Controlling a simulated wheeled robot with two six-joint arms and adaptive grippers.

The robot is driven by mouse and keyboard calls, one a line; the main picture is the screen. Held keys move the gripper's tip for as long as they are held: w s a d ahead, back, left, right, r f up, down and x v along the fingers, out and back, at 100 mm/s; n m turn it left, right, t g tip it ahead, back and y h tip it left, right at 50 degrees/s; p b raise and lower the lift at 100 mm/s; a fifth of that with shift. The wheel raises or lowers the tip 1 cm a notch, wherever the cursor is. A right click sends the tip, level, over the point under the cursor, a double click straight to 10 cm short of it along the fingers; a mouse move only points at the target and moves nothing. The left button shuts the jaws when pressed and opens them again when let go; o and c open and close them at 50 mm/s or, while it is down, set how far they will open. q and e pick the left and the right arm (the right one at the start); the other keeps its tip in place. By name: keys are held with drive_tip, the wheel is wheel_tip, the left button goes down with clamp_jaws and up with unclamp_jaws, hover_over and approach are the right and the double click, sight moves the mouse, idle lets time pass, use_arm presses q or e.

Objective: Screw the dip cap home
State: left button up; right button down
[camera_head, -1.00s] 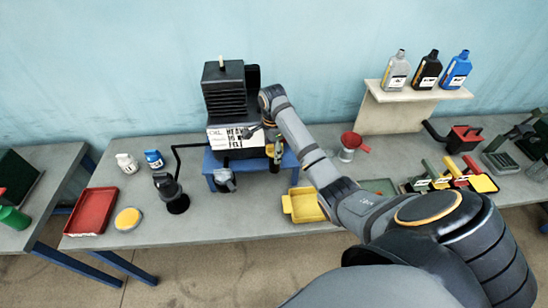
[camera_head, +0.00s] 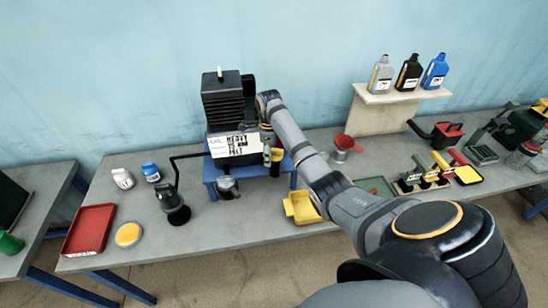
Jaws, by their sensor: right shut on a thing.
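The black ribbed machine (camera_head: 222,105) stands on a blue stand (camera_head: 210,172) and has a white lettered label (camera_head: 235,146) on its front. My right gripper (camera_head: 274,154) points down at the machine's right front corner, partly hidden by my own wrist. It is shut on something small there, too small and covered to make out. A yellow piece (camera_head: 277,154) shows at that spot; I cannot tell whether it is the dip cap. How the cap sits is hidden. My left gripper is not in view.
A yellow tray (camera_head: 300,209) lies right of the stand, with a red funnel (camera_head: 345,142) behind it. A black pump can (camera_head: 173,204) and a red tray (camera_head: 89,230) stand left. Bottles (camera_head: 408,72) stand on a shelf.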

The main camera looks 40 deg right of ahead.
sight(272, 149)
drive_tip(key=shift+s+d+f+m, duration=0.15)
drive_tip(key=shift+d+m, duration=0.05)
drive_tip(key=shift+m, duration=0.1)
drive_tip(key=c, duration=0.8)
unclamp_jaws()
drive_tip(key=shift+s, duration=0.1)
drive_tip(key=shift+o, duration=1.4)
drive_tip(key=shift+s+d, duration=0.1)
drive_tip(key=shift+d, duration=0.05)
drive_tip(key=shift+s+d, duration=0.25)
drive_tip(key=shift+d, duration=0.05)
drive_tip(key=shift+w+a+r, duration=0.25)
drive_tip(key=shift+w+r, duration=0.05)
drive_tip(key=shift+r, duration=0.15)
drive_tip(key=shift+w+a+r, duration=0.1)
drive_tip(key=shift+a+r, duration=0.05)
drive_tip(key=shift+r, duration=0.65)
wheel_tip(272, 149, up, 2)
drive_tip(key=shift+r, duration=1.4)
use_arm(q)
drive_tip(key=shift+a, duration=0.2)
